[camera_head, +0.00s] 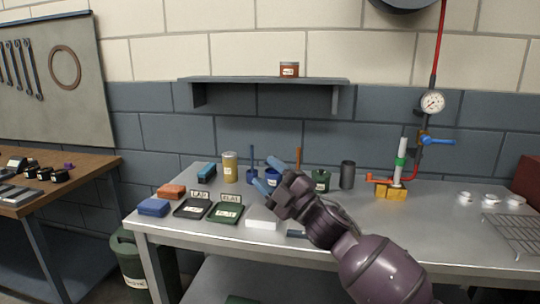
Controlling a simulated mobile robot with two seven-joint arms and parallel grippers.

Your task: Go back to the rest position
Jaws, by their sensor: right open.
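My right gripper (266,176) reaches in from the lower right over the middle of the grey workbench (440,225). Its two blue fingers are spread apart, with nothing seen between them. It is above the bench top, near a white block (262,219) and a blue cup (272,175), which it partly hides. My left gripper is not in the picture. A black tray (194,208) and a green tray (225,212), each with a label card, lie on the bench to the left of the gripper.
Blue (153,207) and orange (171,191) blocks lie at the left end. A yellow canister (230,167), green pot (321,181) and dark cylinder (347,175) stand behind. A pipe with a gauge (433,102) rises at right, near a wire rack (515,232). A shelf (265,80) hangs above.

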